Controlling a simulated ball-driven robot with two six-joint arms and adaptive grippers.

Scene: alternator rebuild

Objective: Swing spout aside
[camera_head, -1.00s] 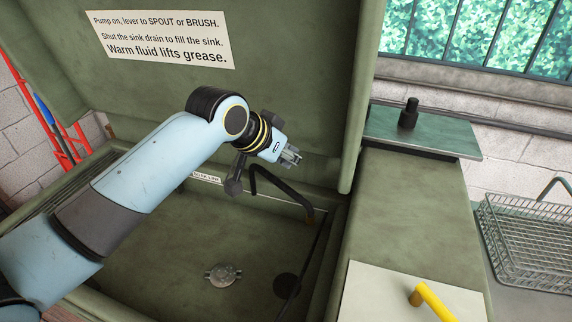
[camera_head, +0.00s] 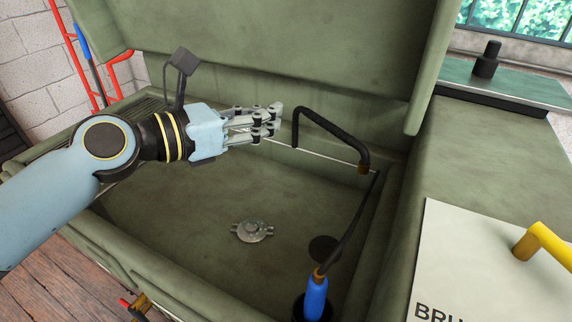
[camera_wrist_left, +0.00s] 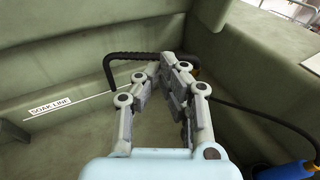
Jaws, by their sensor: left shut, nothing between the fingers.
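The spout (camera_head: 333,130) is a black ribbed bent tube with a brass tip, rising at the back wall of the green sink and reaching right. It also shows in the left wrist view (camera_wrist_left: 130,56), partly hidden behind the fingers. My left gripper (camera_head: 272,121) is shut and empty, just left of the spout's upright part in the head view, with a small gap apparent. In the left wrist view its fingers (camera_wrist_left: 180,75) are in front of the spout's horizontal part; I cannot tell if they touch. My right gripper is not in view.
A metal drain piece (camera_head: 252,231) lies on the sink floor (camera_head: 190,235) near a dark drain hole (camera_head: 323,248). A blue-handled brush (camera_head: 316,296) with a black hose stands at the front right. A yellow lever (camera_head: 541,243) sits on the right panel. The raised lid stands behind.

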